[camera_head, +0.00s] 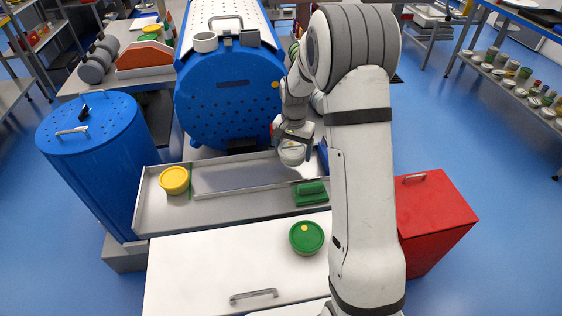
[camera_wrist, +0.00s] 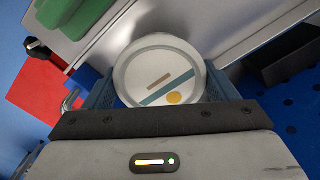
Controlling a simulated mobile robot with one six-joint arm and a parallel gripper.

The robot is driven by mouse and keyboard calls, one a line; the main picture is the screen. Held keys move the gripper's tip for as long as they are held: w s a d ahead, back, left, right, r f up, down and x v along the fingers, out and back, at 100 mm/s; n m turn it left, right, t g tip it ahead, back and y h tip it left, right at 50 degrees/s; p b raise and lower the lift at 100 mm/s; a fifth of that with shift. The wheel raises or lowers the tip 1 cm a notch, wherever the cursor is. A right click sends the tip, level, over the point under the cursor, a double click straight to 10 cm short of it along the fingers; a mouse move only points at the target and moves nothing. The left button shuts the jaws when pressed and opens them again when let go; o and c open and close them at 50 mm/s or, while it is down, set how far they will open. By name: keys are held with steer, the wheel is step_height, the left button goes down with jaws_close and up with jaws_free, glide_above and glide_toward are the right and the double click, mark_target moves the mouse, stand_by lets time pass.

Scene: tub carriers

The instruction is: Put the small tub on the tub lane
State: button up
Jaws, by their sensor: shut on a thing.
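The small tub (camera_wrist: 158,62) is white with a grey rim, a teal stripe and a yellow dot on its lid. In the wrist view it sits between the two blue-grey fingers of my gripper (camera_wrist: 160,88), which is shut on it. In the head view the tub (camera_head: 292,153) hangs under my gripper at the right back of a grey tray. A long railed strip in this tray, which looks like the tub lane (camera_head: 240,190), runs to the left of the tub. Whether the tub touches the tray is not clear. My arm hides the tray's right end.
A yellow-lidded tub (camera_head: 174,180) stands at the tray's left, beside a thin green upright. A green block (camera_head: 310,193) lies at the tray's front right. A green-lidded tub (camera_head: 306,237) is on the white top. A big blue drum (camera_head: 228,105) stands close behind the tray.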

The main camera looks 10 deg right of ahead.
steer(key=shift+f, duration=2.1)
steer(key=shift+f, duration=0.1)
steer(key=shift+f, duration=0.15)
steer(key=o, duration=1.1)
steer(key=shift+c, duration=0.2)
